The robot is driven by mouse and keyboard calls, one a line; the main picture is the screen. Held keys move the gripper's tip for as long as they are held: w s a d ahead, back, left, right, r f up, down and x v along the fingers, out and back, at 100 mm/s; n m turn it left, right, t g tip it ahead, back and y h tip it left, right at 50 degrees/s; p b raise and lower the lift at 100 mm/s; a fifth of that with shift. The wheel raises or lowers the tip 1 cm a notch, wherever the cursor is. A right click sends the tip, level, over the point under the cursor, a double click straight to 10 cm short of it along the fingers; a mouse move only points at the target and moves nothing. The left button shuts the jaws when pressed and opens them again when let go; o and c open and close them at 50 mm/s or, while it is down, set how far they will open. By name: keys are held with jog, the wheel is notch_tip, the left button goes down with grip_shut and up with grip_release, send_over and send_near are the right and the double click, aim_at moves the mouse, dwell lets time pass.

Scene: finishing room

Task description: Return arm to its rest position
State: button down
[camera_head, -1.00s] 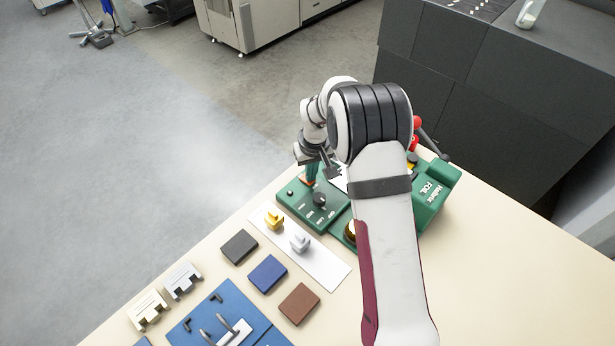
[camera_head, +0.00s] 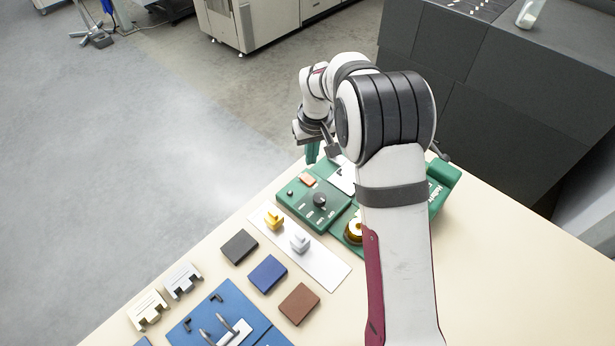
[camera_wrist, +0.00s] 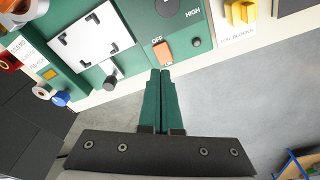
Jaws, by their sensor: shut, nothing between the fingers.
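My gripper (camera_head: 312,152) is at the far end of my arm, raised above the far edge of the table, beside the green machine (camera_head: 311,208). In the wrist view its two green fingers (camera_wrist: 161,75) are shut together with nothing between them. Beyond the fingertips in that view lies an orange rocker switch (camera_wrist: 163,51) marked OFF on the green panel. The switch (camera_head: 308,180) also shows in the head view, clear of the fingers. My arm hides part of the machine in the head view.
A white strip (camera_head: 324,270) with a yellow block (camera_head: 273,218) and a silver block (camera_head: 299,241) lies left of my arm. Dark (camera_head: 239,246), blue (camera_head: 267,273) and brown (camera_head: 299,303) blocks lie nearer. A blue tray (camera_head: 188,338) is at the front left. Open floor lies beyond the table.

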jog(key=shift+r, duration=0.1)
dwell(0.3)
jog(key=s+d+r+m, duration=0.3)
jog(key=s+r, duration=0.7)
jog(key=s, duration=0.3)
jog(key=s+m+g+y, duration=0.1)
jog(key=s+m, duration=0.4)
jog(key=s, duration=1.8)
jog(key=shift+s+r+m+g, duration=0.2)
jog(key=shift+r+m+g, duration=0.1)
jog(key=shift+r+g, duration=0.2)
jog(key=shift+d, duration=0.1)
